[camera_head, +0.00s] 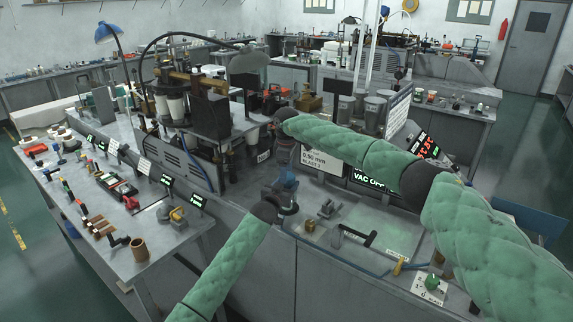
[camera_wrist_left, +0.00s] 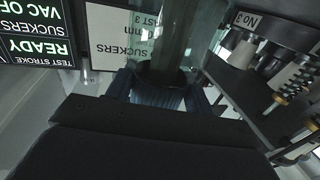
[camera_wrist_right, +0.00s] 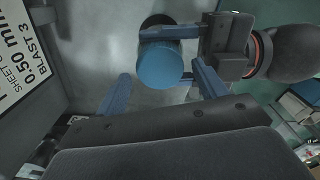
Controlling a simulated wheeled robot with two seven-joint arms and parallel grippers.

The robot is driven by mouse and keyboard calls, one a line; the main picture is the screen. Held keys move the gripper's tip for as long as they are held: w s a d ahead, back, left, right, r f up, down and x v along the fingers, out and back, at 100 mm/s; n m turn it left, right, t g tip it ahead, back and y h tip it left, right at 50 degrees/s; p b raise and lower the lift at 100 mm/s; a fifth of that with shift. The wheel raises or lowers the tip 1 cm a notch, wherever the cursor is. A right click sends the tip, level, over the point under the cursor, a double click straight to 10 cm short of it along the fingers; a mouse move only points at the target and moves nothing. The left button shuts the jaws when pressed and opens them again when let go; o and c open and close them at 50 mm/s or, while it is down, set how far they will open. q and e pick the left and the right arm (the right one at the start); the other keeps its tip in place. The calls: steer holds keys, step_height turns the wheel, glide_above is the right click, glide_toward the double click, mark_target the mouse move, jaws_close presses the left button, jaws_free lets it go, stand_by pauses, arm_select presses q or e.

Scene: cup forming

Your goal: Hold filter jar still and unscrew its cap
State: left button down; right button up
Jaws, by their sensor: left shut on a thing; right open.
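The filter jar (camera_wrist_left: 172,35) shows in the left wrist view as a clear, greenish cylinder with a dark band at its near end. My left gripper (camera_wrist_left: 163,88) is shut on it, one blue finger on each side. The blue cap (camera_wrist_right: 160,66) shows in the right wrist view as a round blue top, seen from above. My right gripper (camera_wrist_right: 161,72) is open, its fingertips on either side of the cap with gaps visible. The jar body is mostly hidden under the cap there. In the head view both grippers meet near the panel, and the jar is too small to tell clearly.
A sign panel (camera_head: 318,158) and lit displays stand close beside the grippers. A machine (camera_head: 190,95) with white cups stands to the left. A bench (camera_head: 105,228) with several small tools lies at the left. The grey deck (camera_head: 325,232) in front holds a few fittings.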

steer(key=shift+f, duration=2)
steer(key=c, duration=1)
steer(key=shift+o, duration=0.2)
steer(key=shift+n, duration=1.8)
steer(key=o, duration=1)
steer(key=shift+o, duration=0.2)
steer(key=shift+r, duration=2.25)
arm_select(q)
steer(key=shift+c, duration=2.4)
jaws_free()
